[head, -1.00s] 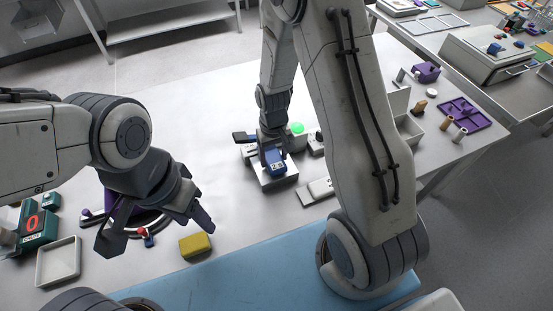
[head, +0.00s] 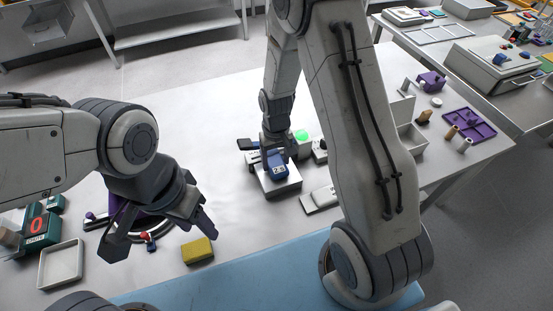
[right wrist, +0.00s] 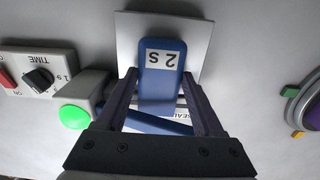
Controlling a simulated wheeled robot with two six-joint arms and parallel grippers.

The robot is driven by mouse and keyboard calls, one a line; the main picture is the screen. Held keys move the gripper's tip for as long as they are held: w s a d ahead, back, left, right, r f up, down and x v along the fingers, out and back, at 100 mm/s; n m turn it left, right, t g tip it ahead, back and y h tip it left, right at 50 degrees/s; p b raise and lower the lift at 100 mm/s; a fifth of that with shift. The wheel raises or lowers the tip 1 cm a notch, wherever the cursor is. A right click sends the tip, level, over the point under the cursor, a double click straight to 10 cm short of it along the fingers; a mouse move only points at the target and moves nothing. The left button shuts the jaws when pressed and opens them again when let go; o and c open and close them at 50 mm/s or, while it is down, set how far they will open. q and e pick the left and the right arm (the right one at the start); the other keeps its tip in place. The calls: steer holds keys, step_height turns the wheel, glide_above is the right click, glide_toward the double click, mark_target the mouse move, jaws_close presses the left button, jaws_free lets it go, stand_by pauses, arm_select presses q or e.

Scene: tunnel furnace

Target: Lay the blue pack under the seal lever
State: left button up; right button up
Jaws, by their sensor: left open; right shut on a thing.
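The blue pack (head: 278,165), with a white "2 S" label, is in my right gripper (head: 275,146). The right wrist view shows the pack (right wrist: 162,65) between the two fingers (right wrist: 161,88), over the pale metal plate of the sealer (right wrist: 200,35). The sealer (head: 284,188) also shows in the head view, below the pack. A dark bar (head: 246,144), perhaps the seal lever, sticks out left of the gripper; its joint is hidden. I cannot tell whether the pack touches the plate. A blue diagonal strip and "SEAL" lettering show between the fingers. My left gripper (head: 160,243) is open and empty.
A green lamp (right wrist: 74,117) and a TIME box (right wrist: 38,75) with a knob stand beside the sealer. A yellow block (head: 198,250), a white tray (head: 61,264) and a round dark fixture lie near my left gripper. The table between is clear.

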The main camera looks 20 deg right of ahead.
steer(key=shift+f, duration=0.15)
steer(key=o, duration=1.4)
steer(key=shift+r+p, duration=2.9)
steer(key=shift+r, duration=0.6)
